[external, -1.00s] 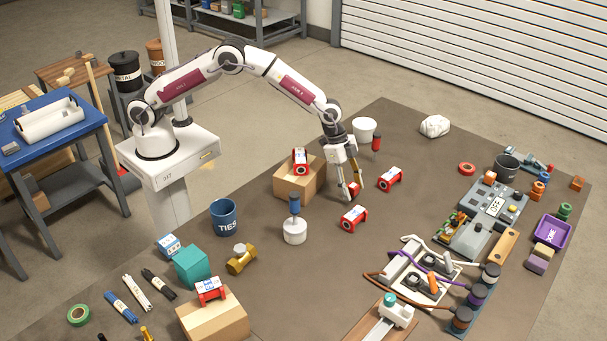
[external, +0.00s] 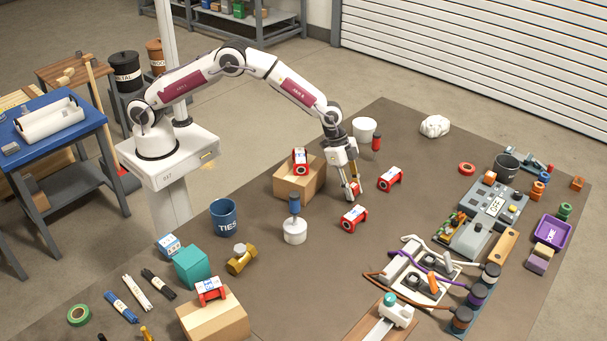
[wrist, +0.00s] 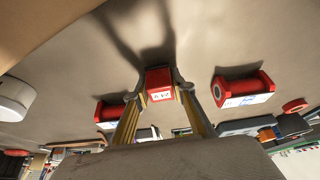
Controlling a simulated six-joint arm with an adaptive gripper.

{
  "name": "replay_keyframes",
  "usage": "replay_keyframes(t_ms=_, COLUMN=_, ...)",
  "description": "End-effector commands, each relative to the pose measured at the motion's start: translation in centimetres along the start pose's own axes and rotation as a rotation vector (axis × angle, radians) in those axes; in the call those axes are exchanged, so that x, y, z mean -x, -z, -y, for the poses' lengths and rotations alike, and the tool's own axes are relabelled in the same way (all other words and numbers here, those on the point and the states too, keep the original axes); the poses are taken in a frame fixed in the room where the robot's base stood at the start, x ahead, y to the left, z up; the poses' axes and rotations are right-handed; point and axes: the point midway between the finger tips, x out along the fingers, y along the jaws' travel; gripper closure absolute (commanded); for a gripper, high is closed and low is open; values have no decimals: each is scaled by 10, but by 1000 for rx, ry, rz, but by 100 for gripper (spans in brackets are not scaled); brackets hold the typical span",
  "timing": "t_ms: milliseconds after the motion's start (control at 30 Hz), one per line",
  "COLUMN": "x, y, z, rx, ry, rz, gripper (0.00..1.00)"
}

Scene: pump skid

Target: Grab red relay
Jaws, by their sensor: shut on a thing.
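The red relay (wrist: 158,77) is a small red block with a white printed label. In the wrist view it sits between my fingertips, which touch it on both sides. In the external view my gripper (external: 350,191) is low over the brown mat, and only a little red of the relay (external: 356,187) shows between the fingers. My gripper (wrist: 160,95) is shut on it. I cannot tell whether the relay still touches the mat.
Red-and-white flanged parts lie close by, one in front (external: 353,219) and one to the right (external: 390,179). A cardboard box (external: 296,185) with another on top stands left of my gripper. A white-based tool with a blue handle (external: 294,205) stands at front left.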

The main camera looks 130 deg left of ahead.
Motion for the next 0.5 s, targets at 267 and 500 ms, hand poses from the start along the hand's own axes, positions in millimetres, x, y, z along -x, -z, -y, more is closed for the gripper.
replay_keyframes(t_ms=267, x=3, y=2, z=0, rx=0, ry=1, rz=-1, gripper=97)
replay_keyframes(t_ms=500, x=20, y=9, z=0, rx=-2, ry=1, rz=-2, gripper=97)
